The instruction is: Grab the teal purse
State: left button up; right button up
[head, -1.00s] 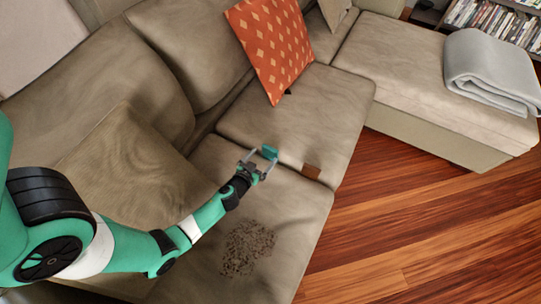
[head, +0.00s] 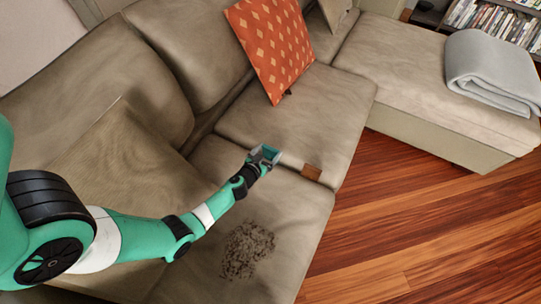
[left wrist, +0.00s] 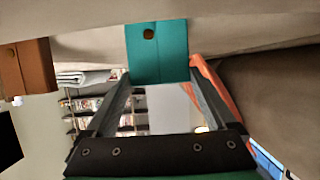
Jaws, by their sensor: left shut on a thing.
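The teal purse (head: 270,152) is a small flat item with a dark round clasp, on the beige sofa seat near the seam between two cushions. It also shows upright in the left wrist view (left wrist: 157,58), beyond my fingers. My left gripper (head: 263,157) is at the purse, reaching in from the left side of the sofa. In the left wrist view its two fingers (left wrist: 160,80) meet the purse's lower part, and it is shut on the purse. My right gripper is not in view.
A small brown item (head: 311,172) lies on the seat just right of the purse. An orange patterned pillow (head: 270,48) leans on the backrest. A dark stain (head: 248,250) marks the near cushion. A folded grey blanket (head: 492,72) lies on the chaise. Wooden floor is clear.

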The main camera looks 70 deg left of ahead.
aim_at(269, 158)
pick_arm(q)
grip_shut()
notch_tip(269, 158, up, 10)
jog(key=p, duration=0.9)
